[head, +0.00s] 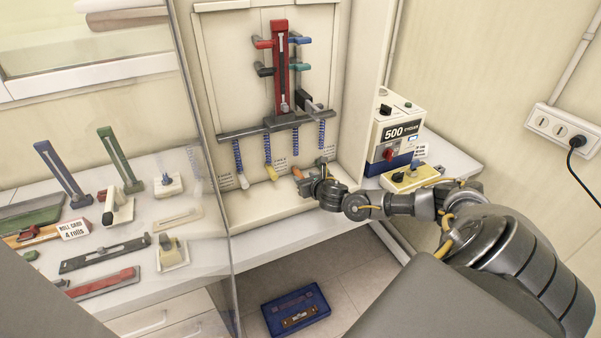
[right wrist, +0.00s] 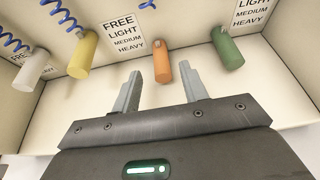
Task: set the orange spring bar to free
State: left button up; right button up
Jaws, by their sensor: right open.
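The orange spring bar (right wrist: 162,62) is a small cylinder in front of the cabinet's back panel. It shows in the right wrist view between the two fingertips of my right gripper (right wrist: 159,72), which is open. I cannot tell how far past the bar the fingers reach. In the head view, the orange bar (head: 297,173) is small and partly hidden beside my right gripper (head: 308,181). A label (right wrist: 122,37) reading FREE, LIGHT, MEDIUM, HEAVY is on the panel left of the bar. My left gripper is not in view.
A white bar (right wrist: 33,67) and a yellow bar (right wrist: 82,55) are to the left, a green bar (right wrist: 228,48) to the right. The cabinet's side wall (head: 362,80) and the 500-cycles box (head: 397,130) stand right. A clear pane edge (head: 210,130) is left.

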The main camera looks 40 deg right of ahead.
aim_at(298, 173)
jog(key=shift+p+x, duration=0.35)
jog(key=shift+x, duration=1.8)
jog(key=shift+s, duration=0.1)
jog(key=shift+c, duration=0.3)
grip_shut()
